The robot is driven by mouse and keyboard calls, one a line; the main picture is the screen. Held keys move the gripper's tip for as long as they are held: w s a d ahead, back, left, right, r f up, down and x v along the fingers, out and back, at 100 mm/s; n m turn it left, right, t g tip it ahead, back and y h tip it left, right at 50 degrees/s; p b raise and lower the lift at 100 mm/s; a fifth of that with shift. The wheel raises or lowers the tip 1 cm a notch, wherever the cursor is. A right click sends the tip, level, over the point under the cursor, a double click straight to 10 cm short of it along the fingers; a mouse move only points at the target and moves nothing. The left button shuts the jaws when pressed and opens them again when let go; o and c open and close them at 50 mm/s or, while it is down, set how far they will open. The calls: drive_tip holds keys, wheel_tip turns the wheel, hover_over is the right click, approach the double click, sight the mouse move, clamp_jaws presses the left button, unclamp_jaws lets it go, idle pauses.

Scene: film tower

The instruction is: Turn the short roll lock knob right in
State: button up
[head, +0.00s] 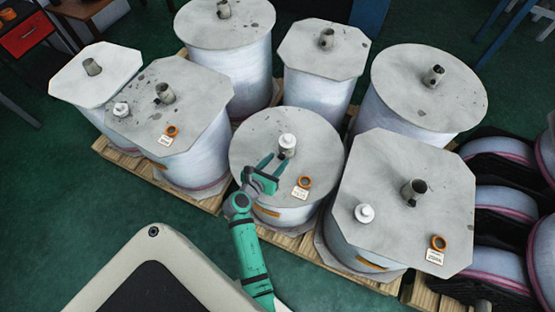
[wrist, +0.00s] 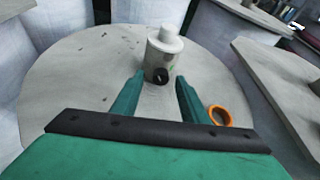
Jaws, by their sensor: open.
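The front middle roll, which stands lowest, has a round grey top (head: 250,140) with a core tube and a white cap (head: 287,141) seated on it. A dark lock knob (wrist: 160,77) sticks out of the side of that tube, facing my gripper. My gripper (head: 275,160) is open over the roll's top. In the wrist view its two green fingers stand left and right of the knob, on the near side of the tube. I see no finger touching the knob. How far in the knob sits is not clear.
An orange ring (head: 304,182) and a small tag (head: 300,193) lie on the same top. A taller octagonal roll (head: 440,165) stands right, another (head: 200,85) left, with more behind. They stand on wooden pallets (head: 228,190). The green floor in front is partly free.

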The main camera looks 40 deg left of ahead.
drive_tip(key=shift+w+f, duration=0.25)
drive_tip(key=shift+w, duration=0.3)
clamp_jaws()
drive_tip(key=shift+d+m, duration=0.1)
drive_tip(key=shift+m, duration=0.2)
drive_tip(key=m+y, duration=0.2)
drive_tip(key=m, duration=0.1)
drive_tip(key=shift+d+g+y, duration=0.25)
drive_tip(key=shift+g+y, duration=0.05)
drive_tip(key=shift+y, duration=0.1)
drive_tip(key=m+y, duration=0.3)
drive_tip(key=m, duration=0.1)
drive_tip(key=shift+d+f+m, duration=0.1)
drive_tip(key=shift+m, duration=0.2)
